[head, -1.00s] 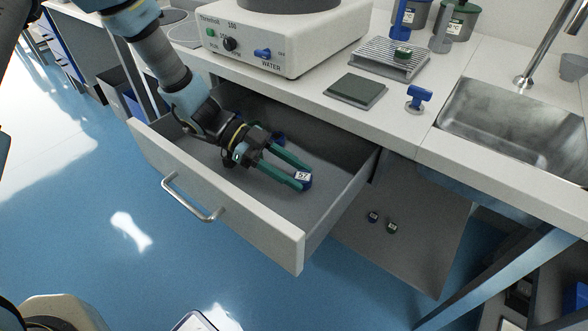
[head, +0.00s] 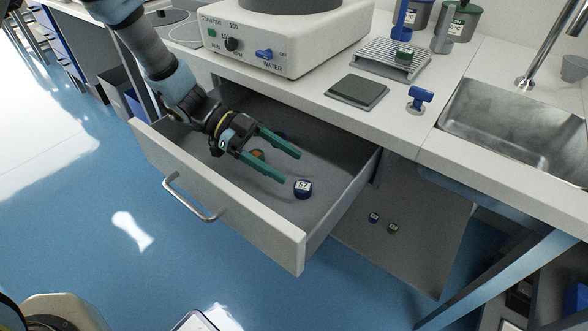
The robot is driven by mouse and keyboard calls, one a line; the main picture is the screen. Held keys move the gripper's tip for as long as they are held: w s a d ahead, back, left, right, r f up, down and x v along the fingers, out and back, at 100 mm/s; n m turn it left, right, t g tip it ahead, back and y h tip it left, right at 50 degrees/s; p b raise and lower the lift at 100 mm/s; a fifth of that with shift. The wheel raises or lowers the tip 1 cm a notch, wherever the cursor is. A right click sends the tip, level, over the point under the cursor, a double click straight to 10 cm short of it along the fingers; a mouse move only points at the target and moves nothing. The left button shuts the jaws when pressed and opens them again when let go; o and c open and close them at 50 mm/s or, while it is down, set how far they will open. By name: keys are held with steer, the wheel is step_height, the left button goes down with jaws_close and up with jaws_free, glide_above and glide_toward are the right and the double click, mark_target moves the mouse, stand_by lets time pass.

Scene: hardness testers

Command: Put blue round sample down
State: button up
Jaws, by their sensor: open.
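The blue round sample (head: 302,190) with a white label on top sits on the floor of the open drawer (head: 335,190), near its right end. My gripper (head: 291,167) is open and empty. Its two green fingers point right, and their tips are just left of and above the sample, apart from it. An orange-topped sample (head: 257,155) and another blue sample (head: 280,135) lie farther back in the drawer, partly hidden by my gripper.
The drawer's front panel with its handle (head: 192,198) faces the room. A grinding machine (head: 270,35) stands on the counter above. A dark pad (head: 357,90), a rack with a green sample (head: 404,55) and a sink (head: 515,125) are to the right. Two small samples (head: 373,217) lie on a lower grey surface.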

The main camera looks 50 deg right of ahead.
steer(key=v, duration=0.8)
steer(key=shift+w, duration=0.25)
steer(key=shift+a+r, duration=0.1)
steer(key=shift+r, duration=0.15)
